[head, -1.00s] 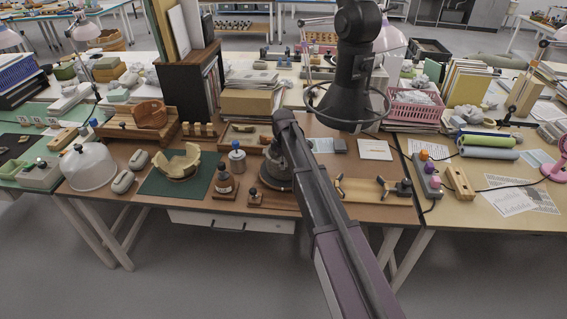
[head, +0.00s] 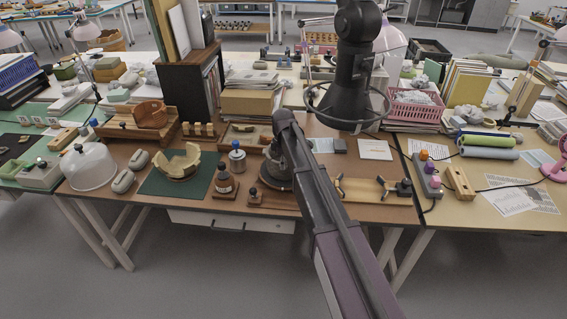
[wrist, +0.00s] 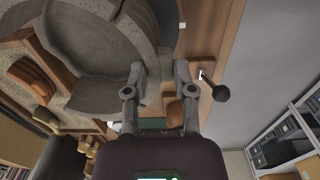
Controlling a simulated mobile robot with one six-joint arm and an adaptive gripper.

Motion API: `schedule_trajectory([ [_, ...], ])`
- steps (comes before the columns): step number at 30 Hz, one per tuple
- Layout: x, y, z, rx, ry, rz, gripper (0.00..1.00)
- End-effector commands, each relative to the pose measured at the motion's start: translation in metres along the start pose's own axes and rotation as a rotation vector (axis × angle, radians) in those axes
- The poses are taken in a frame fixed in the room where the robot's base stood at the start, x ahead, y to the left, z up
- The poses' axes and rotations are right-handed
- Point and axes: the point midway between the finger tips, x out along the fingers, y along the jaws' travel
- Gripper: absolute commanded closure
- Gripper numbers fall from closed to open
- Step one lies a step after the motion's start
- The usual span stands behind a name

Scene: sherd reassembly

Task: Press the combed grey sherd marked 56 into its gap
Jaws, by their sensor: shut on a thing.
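My gripper (wrist: 160,70) shows in the wrist view, its two fingers a little apart and shut on a grey sherd (wrist: 153,86). The sherd shows only in part between the fingers; its mark 56 and combing cannot be made out. A large curved grey vessel (wrist: 88,48) fills the upper left of the wrist view, right beside the fingers. Whether the sherd touches the vessel, and where the gap lies, I cannot tell. In the head view my arm covers most of the vessel and the gripper; part of a dark round base (head: 276,184) shows beside the arm.
A small brown bottle (head: 224,181), a blue-knobbed metal pot (head: 237,160) and a cream broken bowl (head: 178,163) on a green mat (head: 150,184) stand left of the arm. A wooden clamp board (head: 365,191) lies right. A black-knobbed lever (wrist: 220,93) is near the fingers.

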Motion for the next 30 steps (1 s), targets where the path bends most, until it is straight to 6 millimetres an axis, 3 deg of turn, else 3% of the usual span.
schedule_trajectory([
  [7,0.0004,0.0003,0.0003,0.0,0.0,0.0,1.0],
  [8,0.0005,0.0003,0.0003,0.001,0.0,0.0,0.63],
  [12,0.0004,0.0003,0.0003,0.0,0.0,0.0,0.26],
  [30,-0.0051,0.0003,0.0001,0.0,0.0,0.0,0.26],
])
